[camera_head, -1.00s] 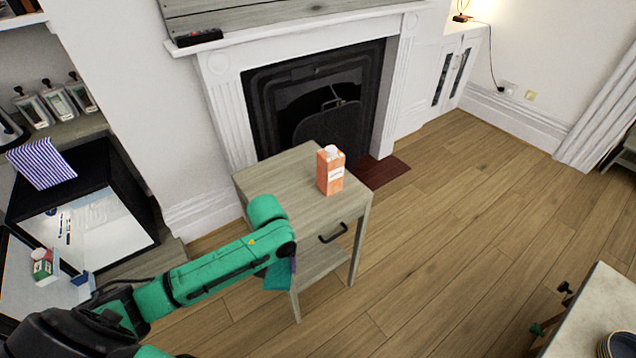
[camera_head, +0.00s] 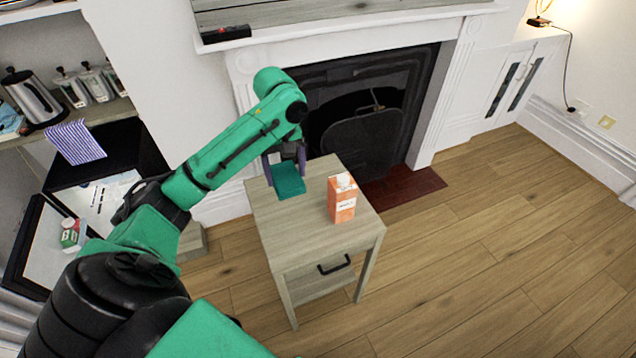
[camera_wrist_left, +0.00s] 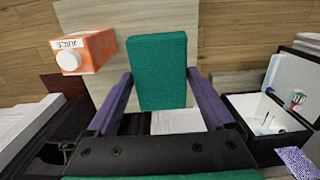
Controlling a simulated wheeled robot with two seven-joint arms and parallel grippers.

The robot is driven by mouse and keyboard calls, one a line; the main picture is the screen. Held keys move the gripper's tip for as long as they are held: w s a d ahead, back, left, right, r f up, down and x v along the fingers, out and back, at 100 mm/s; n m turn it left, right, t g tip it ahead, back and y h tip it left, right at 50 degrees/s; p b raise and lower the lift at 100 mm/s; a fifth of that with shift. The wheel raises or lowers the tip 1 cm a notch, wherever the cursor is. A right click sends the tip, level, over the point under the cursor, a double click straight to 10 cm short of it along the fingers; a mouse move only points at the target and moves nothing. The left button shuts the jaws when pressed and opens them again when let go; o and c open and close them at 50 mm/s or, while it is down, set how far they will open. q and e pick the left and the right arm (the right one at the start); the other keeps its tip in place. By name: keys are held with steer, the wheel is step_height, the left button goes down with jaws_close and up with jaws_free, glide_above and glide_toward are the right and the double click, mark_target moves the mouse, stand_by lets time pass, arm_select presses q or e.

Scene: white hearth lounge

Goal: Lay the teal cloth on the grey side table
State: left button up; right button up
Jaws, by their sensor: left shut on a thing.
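The teal cloth (camera_head: 288,180) is a small folded rectangle over the back left part of the grey side table (camera_head: 290,229). My left gripper (camera_head: 285,160) is shut on the teal cloth and holds it from above. In the left wrist view the cloth (camera_wrist_left: 160,70) sits between the two purple fingers, in front of the table top (camera_wrist_left: 100,18). I cannot tell whether the cloth touches the table top. My right gripper is not in view.
An orange juice carton (camera_head: 342,199) stands upright on the table, right of the cloth. A white fireplace (camera_head: 440,100) stands behind the table. A striped cloth (camera_head: 75,142) lies at the left. Table top in front of the cloth is bare.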

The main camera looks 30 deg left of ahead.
arm_select(q)
steer(key=f, duration=0.4)
steer(key=s+f, duration=0.1)
steer(key=f, duration=0.9)
steer(key=shift+s, duration=0.4)
step_height(320, 180, down, 4)
steer(key=shift+f, duration=0.15)
steer(key=shift+s+f, duration=0.1)
steer(key=shift+f, duration=0.25)
steer(key=o, duration=0.9)
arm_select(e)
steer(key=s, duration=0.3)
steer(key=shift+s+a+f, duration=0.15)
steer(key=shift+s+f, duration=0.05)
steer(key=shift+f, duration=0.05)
